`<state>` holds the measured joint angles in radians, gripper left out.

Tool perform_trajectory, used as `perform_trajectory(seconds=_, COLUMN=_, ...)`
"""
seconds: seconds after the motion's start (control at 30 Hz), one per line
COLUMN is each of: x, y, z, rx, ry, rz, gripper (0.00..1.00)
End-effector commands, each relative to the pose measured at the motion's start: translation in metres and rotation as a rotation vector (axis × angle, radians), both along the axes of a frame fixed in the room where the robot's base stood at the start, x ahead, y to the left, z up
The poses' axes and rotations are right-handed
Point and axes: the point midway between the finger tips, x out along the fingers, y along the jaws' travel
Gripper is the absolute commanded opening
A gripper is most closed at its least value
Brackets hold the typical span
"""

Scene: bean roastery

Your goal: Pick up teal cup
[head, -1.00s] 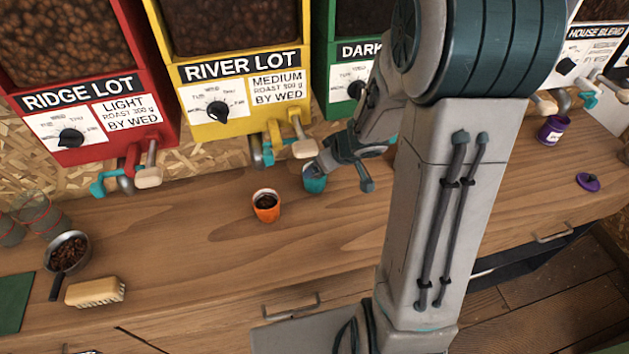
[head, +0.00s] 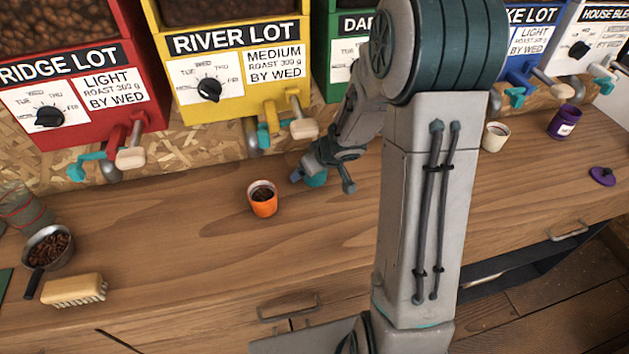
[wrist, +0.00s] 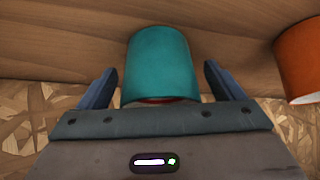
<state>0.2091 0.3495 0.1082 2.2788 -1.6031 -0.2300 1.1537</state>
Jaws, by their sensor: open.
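The teal cup (head: 316,179) stands on the wooden counter, right of the orange cup, mostly hidden by my gripper in the head view. In the wrist view the teal cup (wrist: 160,62) sits between my two fingers, with a gap on each side. My gripper (head: 305,175) is open around the cup; its fingers also show in the wrist view (wrist: 160,88). Neither finger visibly touches the cup.
The orange cup (head: 263,199), holding dark contents, stands close by on the left; it also shows in the wrist view (wrist: 302,60). A scoop of beans (head: 48,247) and a brush (head: 74,290) lie further left. A white cup (head: 495,137) and purple jar (head: 564,122) stand right. Dispensers line the back.

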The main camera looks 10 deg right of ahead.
Motion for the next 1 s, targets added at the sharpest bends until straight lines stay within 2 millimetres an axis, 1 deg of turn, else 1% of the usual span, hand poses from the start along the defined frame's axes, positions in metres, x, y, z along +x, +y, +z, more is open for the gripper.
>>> perform_trajectory(seconds=0.03, x=0.0027, y=0.0012, z=-0.0067, rx=0.0, ry=-0.001, rz=0.0, gripper=0.88)
perform_trajectory(seconds=0.3, x=0.0045, y=0.0019, z=-0.0057, rx=0.0, ry=-0.001, rz=0.0, gripper=0.88)
perform_trajectory(seconds=0.37, x=0.0044, y=0.0018, z=-0.0057, rx=0.0, ry=-0.001, rz=0.0, gripper=0.71)
perform_trajectory(seconds=0.4, x=0.0044, y=0.0017, z=-0.0057, rx=0.0, ry=-0.001, rz=-0.001, gripper=0.6)
perform_trajectory(seconds=0.47, x=0.0043, y=0.0017, z=-0.0058, rx=0.0, ry=-0.001, rz=-0.001, gripper=0.43)
perform_trajectory(seconds=0.5, x=0.0043, y=0.0017, z=-0.0058, rx=0.0, ry=-0.001, rz=-0.001, gripper=0.38)
perform_trajectory(seconds=0.83, x=0.0042, y=0.0017, z=-0.0046, rx=0.0, ry=-0.001, rz=0.0, gripper=0.38)
perform_trajectory(seconds=1.0, x=0.0033, y=0.0022, z=0.0013, rx=0.001, ry=-0.001, rz=-0.001, gripper=0.38)
